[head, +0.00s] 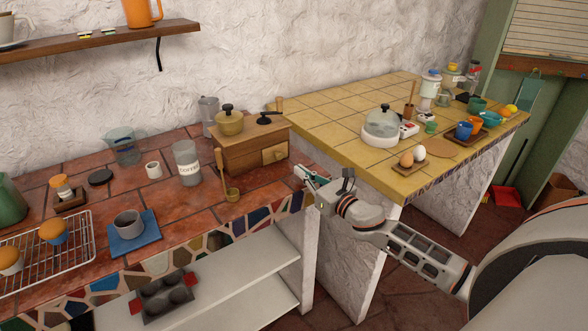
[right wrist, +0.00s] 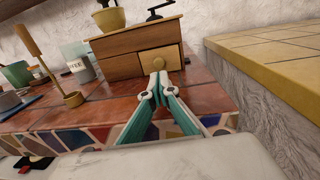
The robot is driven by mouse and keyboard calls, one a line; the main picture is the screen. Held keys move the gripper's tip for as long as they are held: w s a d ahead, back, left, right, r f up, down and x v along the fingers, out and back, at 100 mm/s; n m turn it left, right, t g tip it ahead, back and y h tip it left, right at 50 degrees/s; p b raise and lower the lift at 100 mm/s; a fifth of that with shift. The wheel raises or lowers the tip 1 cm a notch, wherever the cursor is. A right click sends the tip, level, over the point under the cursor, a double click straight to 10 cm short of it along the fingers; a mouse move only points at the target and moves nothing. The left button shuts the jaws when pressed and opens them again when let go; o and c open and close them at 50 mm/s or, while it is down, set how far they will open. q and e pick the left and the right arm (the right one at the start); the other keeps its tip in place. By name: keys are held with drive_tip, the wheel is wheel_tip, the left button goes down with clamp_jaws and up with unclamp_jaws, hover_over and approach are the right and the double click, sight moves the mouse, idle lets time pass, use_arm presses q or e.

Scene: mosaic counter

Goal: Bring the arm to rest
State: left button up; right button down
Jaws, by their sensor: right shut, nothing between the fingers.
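My right arm (head: 415,255) comes in from the lower right in the head view. Its gripper (head: 304,174) is in front of the red-tiled counter's right end, near the step up to the yellow counter. In the right wrist view the gripper's fingers (right wrist: 157,82) are shut and empty, their tips close together. They point toward the small drawer (right wrist: 160,61) of the wooden grinder box; whether they touch it I cannot tell. My left gripper is not in either view.
The wooden grinder box (head: 250,146) and a wooden ladle (head: 231,194) stand near the gripper. The yellow counter (head: 345,150) holds a glass-domed dish (head: 382,124), eggs (head: 407,160) and several cups. A blue mat (head: 134,232) with a grey cup lies left. A muffin tin (head: 164,297) rests below.

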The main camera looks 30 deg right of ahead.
drive_tip(key=s+d, duration=0.1)
drive_tip(key=s, duration=0.5)
drive_tip(key=shift+b, duration=0.35)
drive_tip(key=s+a+f+m+g, duration=0.3)
drive_tip(key=s+a+f+m, duration=0.7)
drive_tip(key=m, duration=0.6)
drive_tip(key=s+a+f+m+g, duration=0.4)
drive_tip(key=s+a+f+m, duration=0.6)
drive_tip(key=s+f+m, duration=0.5)
drive_tip(key=shift+s+f+m, duration=0.15)
drive_tip(key=shift+f+m, duration=0.75)
drive_tip(key=shift+m, duration=0.3)
